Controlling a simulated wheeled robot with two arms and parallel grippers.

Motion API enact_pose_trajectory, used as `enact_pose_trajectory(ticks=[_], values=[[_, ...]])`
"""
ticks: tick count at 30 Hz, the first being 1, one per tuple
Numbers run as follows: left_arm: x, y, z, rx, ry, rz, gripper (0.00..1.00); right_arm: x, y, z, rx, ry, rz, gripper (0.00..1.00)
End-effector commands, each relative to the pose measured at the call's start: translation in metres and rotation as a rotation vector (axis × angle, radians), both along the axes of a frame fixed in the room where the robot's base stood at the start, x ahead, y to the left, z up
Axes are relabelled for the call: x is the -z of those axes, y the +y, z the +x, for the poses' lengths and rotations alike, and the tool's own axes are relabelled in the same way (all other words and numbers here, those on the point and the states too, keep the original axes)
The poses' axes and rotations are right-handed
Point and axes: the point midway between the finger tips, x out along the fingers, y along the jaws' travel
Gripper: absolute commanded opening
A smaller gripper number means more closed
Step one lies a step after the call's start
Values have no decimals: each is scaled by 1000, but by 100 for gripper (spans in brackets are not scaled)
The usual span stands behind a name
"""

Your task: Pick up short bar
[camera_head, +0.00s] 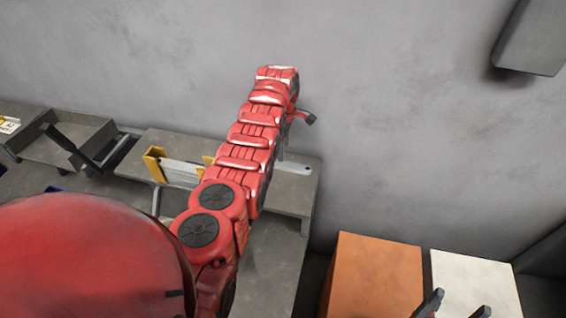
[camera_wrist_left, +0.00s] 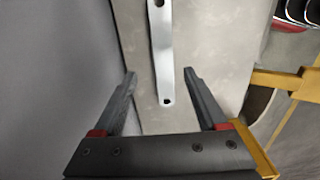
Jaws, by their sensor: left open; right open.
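The short bar is a light metal strip with holes (camera_wrist_left: 165,60). It lies on a grey surface in the left wrist view, its near end between my left gripper's fingers. In the head view a small part of it (camera_head: 295,168) shows on the shelf, right of my red arm. My left gripper (camera_wrist_left: 160,75) is open, one finger on each side of the bar with a gap to both. In the head view it is mostly hidden behind my arm. My right gripper (camera_head: 460,306) is open and empty at the bottom right, only its fingertips showing.
A yellow-ended holder with pale metal pieces (camera_head: 180,172) stands on the grey shelf (camera_head: 165,140) left of my arm. A yellow frame (camera_wrist_left: 278,80) is right of the left gripper. An orange box (camera_head: 375,275) and a white box (camera_head: 475,282) stand lower right. A wall rises behind.

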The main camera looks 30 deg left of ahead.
Motion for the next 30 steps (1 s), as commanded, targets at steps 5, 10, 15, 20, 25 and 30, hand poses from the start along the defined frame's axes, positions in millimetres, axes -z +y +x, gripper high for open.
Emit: enact_pose_trajectory(ticks=[5,10,15,20,25,30], values=[[10,0,-1,1,2,-1,75,-3,0,0,0,0,0,74],[22,-1,-4,1,2,-1,75,-14,0,0,0,0,0,74],[56,-1,-6,2,0,1,75,-1,0,0,0,0,0,74],[64,-2,-7,2,3,-1,75,5,0,0,0,0,0,74],[62,-2,-7,2,2,-1,75,3,0,0,0,0,0,74],[62,-2,-7,2,1,0,45,3,0,0,0,0,0,74]])
